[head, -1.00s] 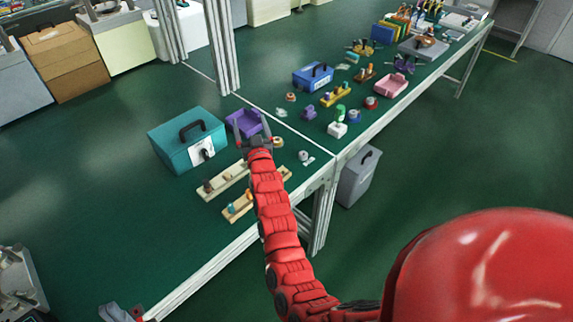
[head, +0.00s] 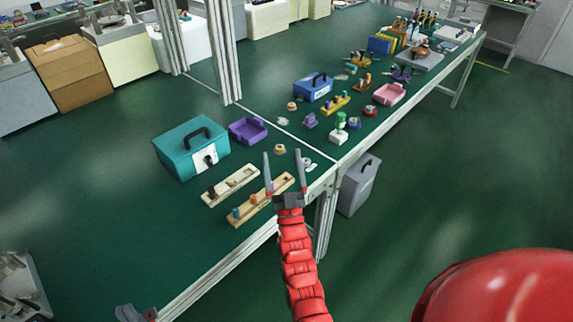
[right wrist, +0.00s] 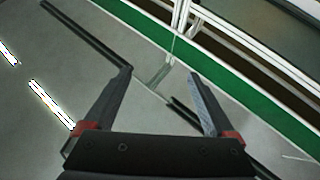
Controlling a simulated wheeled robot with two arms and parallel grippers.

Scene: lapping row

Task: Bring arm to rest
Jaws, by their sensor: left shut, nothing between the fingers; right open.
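My right gripper (head: 283,156) is open and empty at the end of its red arm. In the head view it shows in front of the green bench near its front edge; its height above the bench is hard to judge. The right wrist view also shows its two fingers spread apart (right wrist: 162,73) with nothing between them, before a grey surface and a green strip. My left gripper (head: 136,313) shows only in part at the bottom left edge, shut and empty.
Around the right gripper lie two wooden strips (head: 262,205) with pegs, a teal case (head: 178,154), a purple tray (head: 250,131) and a tape roll (head: 280,149). A metal post (head: 222,60) rises behind.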

